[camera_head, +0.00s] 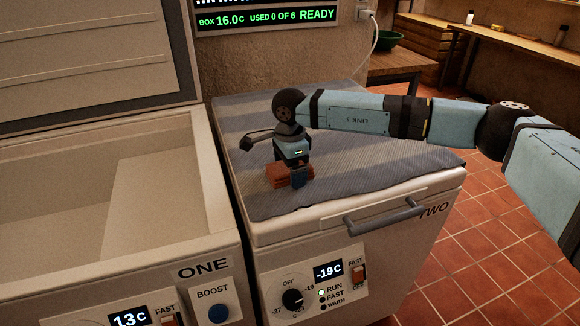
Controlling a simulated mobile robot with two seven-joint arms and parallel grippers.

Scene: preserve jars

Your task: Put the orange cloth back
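The orange cloth (277,175) is a small folded bundle on the grey striped cover (375,160) over the lid of the chest freezer marked TWO. My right gripper (297,178) points down right at the cloth. The other finger is hidden, so I cannot tell whether the fingers are closed on the cloth or whether the cloth is lifted. My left gripper is not in view.
Freezer ONE (190,245) stands open at the left, its lid (95,50) raised and the visible interior bare. Freezer TWO (400,250) is shut, with a handle (385,216) in front. A display (265,17) hangs behind.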

